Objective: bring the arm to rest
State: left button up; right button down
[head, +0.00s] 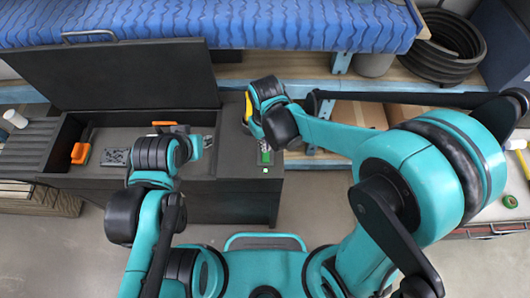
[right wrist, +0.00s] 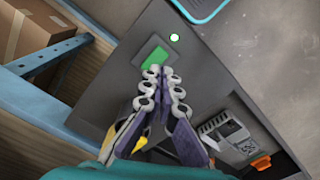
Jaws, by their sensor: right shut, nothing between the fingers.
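My right gripper (right wrist: 161,80) is shut and empty. Its fingertips are at the lower edge of a green rectangle (right wrist: 156,57) on the dark grey panel; I cannot tell whether they touch it. A small green light (right wrist: 174,37) glows just beyond. In the head view my right arm reaches over to this panel (head: 234,140), and the green rectangle (head: 265,156) shows beside its wrist; the fingertips are mostly hidden there. My left arm (head: 155,155) is bent over the dark machine (head: 195,190); its fingers are not clear.
The machine's lid (head: 120,75) stands open at the back. Orange-handled parts (head: 80,152) and a grey device (right wrist: 226,135) lie in its open bay. A blue-covered shelf (head: 220,22) runs behind, with cardboard boxes (head: 360,114) below and coiled black hose (head: 447,48) at right.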

dwell(0.3)
jog(key=s+d+f+m+t+b, duration=0.1)
jog(key=s+d+m+t+b, duration=0.1)
jog(key=d+b, duration=0.5)
jog(key=s+d+f+m+t+b, duration=0.1)
jog(key=s+d+m+t+b, duration=0.2)
jog(key=d, duration=0.8)
jog(key=m+t+b, duration=0.1)
jog(key=t+b, duration=0.1)
jog(key=b, duration=0.1)
jog(key=shift+b, duration=0.4)
jog(key=shift+a, duration=0.2)
